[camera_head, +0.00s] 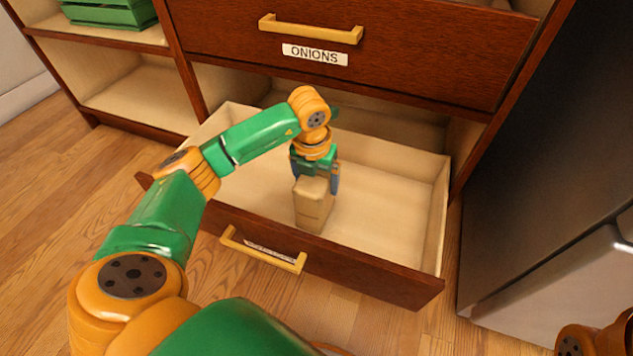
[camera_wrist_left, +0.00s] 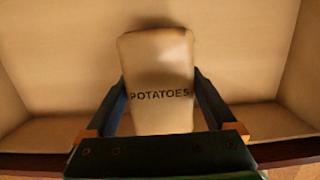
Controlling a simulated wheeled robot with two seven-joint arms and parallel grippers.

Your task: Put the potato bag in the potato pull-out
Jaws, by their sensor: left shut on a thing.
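The potato bag (camera_head: 312,204) is a tan block-shaped bag, and its "POTATOES" print shows in the left wrist view (camera_wrist_left: 160,75). My left gripper (camera_head: 316,180) points down inside the open lower drawer (camera_head: 390,210) and is shut on the bag, with one finger on each side of it. The bag is upright within the drawer walls, near its front. I cannot tell whether its base touches the drawer floor. The drawer's front label is too small to read. My right gripper is not in view.
The closed drawer labelled ONIONS (camera_head: 350,45) is above the open one. A green crate (camera_head: 110,12) stands on a shelf at the upper left. A dark appliance (camera_head: 560,160) stands close to the right. The rest of the drawer floor looks empty.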

